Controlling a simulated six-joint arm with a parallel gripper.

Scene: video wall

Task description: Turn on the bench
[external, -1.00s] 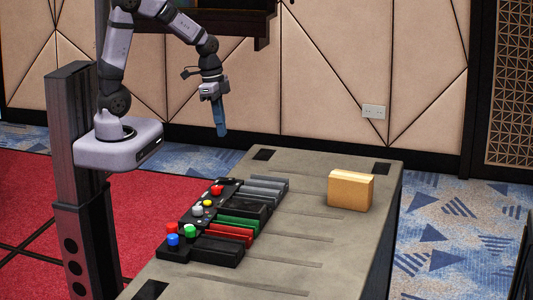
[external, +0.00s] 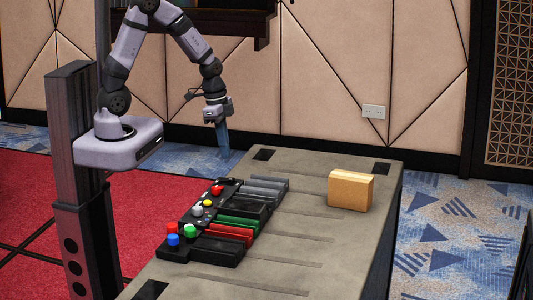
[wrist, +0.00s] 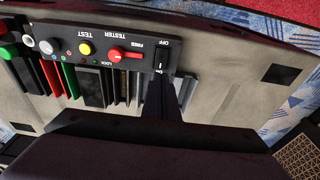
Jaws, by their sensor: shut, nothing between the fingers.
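The bench (external: 300,225) is a long grey table with a black control panel (external: 226,187) along its left side. In the wrist view, the panel (wrist: 100,62) carries a black rocker switch (wrist: 163,58) marked OFF and ON, a red knob (wrist: 117,54) by FREE and LOCK, and a yellow TEST button (wrist: 85,48). My gripper (external: 224,156) is shut and empty, pointing down in the air beyond the panel's far end. In the wrist view, its dark fingers (wrist: 160,88) overlap the area beside the ON end of the switch; contact cannot be told.
A tan box (external: 350,190) stands on the right side of the bench. Red, green and grey slotted blocks (external: 238,222) lie beside the panel. A red button (external: 172,228), a blue one (external: 173,240) and a green one (external: 190,231) sit nearer. The right bench top is mostly clear.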

